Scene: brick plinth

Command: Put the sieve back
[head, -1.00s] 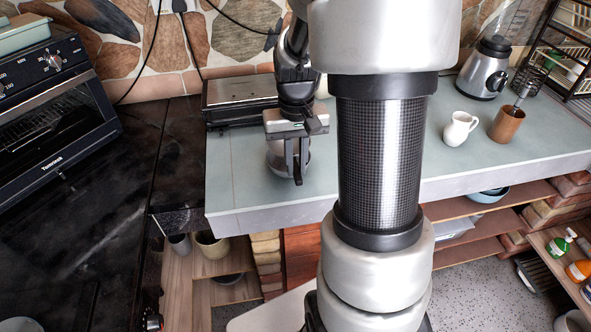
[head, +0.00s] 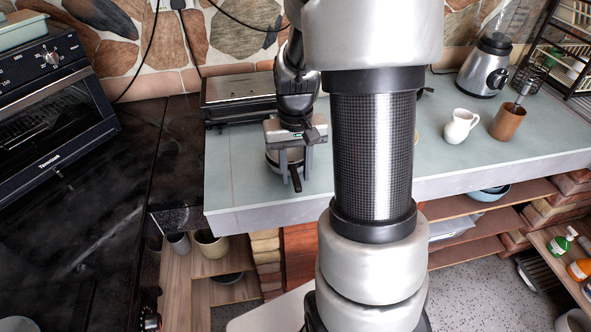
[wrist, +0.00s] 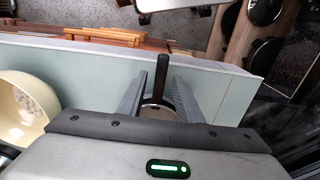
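A round metallic thing with a straight dark handle (head: 296,181) is on the pale green counter (head: 240,180); it may be the sieve, but its bowl is mostly hidden under my gripper. My gripper (head: 296,176) is directly over it, fingers pointing down. In the wrist view the dark handle (wrist: 161,78) points away between the two fingers of my gripper (wrist: 160,95), with a gap on each side. The gripper is open, and I see no contact with the handle.
A flat grill (head: 238,97) stands behind my gripper. A cream bowl (wrist: 22,110) is at the left in the wrist view. A white jug (head: 461,126) and a brown cup (head: 507,121) holding a utensil stand to the right. The counter's front edge is close.

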